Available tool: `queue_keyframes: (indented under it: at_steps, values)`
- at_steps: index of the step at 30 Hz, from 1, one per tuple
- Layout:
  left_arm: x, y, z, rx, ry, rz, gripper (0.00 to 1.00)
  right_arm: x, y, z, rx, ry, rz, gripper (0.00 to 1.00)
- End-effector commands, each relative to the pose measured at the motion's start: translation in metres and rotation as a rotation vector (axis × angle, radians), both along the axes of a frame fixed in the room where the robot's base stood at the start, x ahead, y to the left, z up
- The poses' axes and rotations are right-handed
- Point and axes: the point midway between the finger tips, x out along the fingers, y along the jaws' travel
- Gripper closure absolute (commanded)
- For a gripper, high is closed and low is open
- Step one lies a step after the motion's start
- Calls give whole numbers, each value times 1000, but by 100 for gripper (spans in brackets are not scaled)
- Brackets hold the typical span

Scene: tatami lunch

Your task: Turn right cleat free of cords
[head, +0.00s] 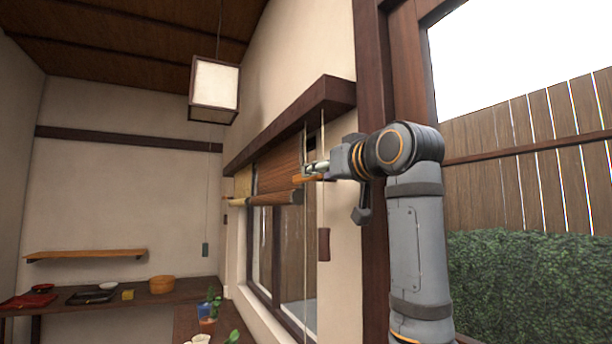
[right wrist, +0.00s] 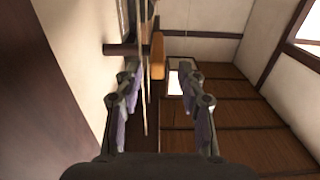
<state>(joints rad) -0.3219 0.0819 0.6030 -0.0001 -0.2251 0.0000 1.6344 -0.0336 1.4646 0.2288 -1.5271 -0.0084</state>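The cords (head: 308,255) also hang down in front of the wall in the head view. Whether they are wrapped on the bar is unclear. My right gripper (right wrist: 158,75) is open and empty. My left gripper is out of view.
A rolled blind (head: 275,180) hangs under a dark wooden beam (head: 290,115) over the window. A dark red piece (head: 323,244) is by the cords. A lantern (head: 214,88) hangs farther left. Plants (head: 209,305) stand low ahead. A dark post (head: 374,200) is behind my right arm.

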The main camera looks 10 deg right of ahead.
Motion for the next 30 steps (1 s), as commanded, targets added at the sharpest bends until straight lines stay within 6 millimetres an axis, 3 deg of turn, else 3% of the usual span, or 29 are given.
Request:
queue_keyframes:
  at_steps: [3, 11, 21, 23, 30]
  values:
    - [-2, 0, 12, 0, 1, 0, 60, 27, 8, 2, 0, 7, 1, 60]
    - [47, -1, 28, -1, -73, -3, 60, 67, 18, 1, 0, 3, 0, 60]
    - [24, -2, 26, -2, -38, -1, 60, 74, 20, -1, 0, 2, 0, 60]
    - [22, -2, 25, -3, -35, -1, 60, 73, 20, -1, 0, 2, 0, 66]
    - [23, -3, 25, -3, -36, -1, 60, 73, 20, -1, 0, 2, 0, 98]
